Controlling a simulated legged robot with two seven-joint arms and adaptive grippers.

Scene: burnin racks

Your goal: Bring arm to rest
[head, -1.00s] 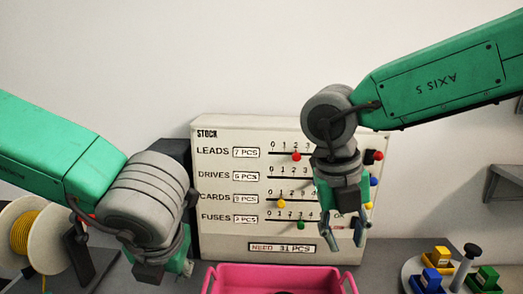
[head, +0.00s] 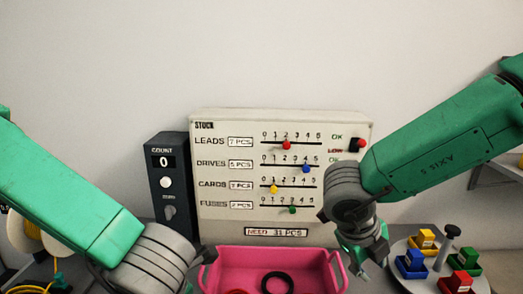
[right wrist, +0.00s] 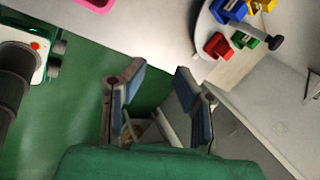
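My right gripper (head: 368,262) hangs below its wrist, right of the pink bin (head: 240,252) and in front of the lower right of the stock board (head: 222,221). In the right wrist view its two fingers (right wrist: 155,92) are spread apart with nothing held between them. My left arm (head: 65,205) comes in from the left and slopes down to a grey wrist (head: 155,262) at the bottom edge, left of the bin.
The count box (head: 167,145) reading 0 stands left of the board. A round tray (head: 405,272) with several coloured blocks is close on the right of my right gripper. A black ring (head: 278,276) lies in the bin. A yellow spool (head: 32,240) is behind my left arm.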

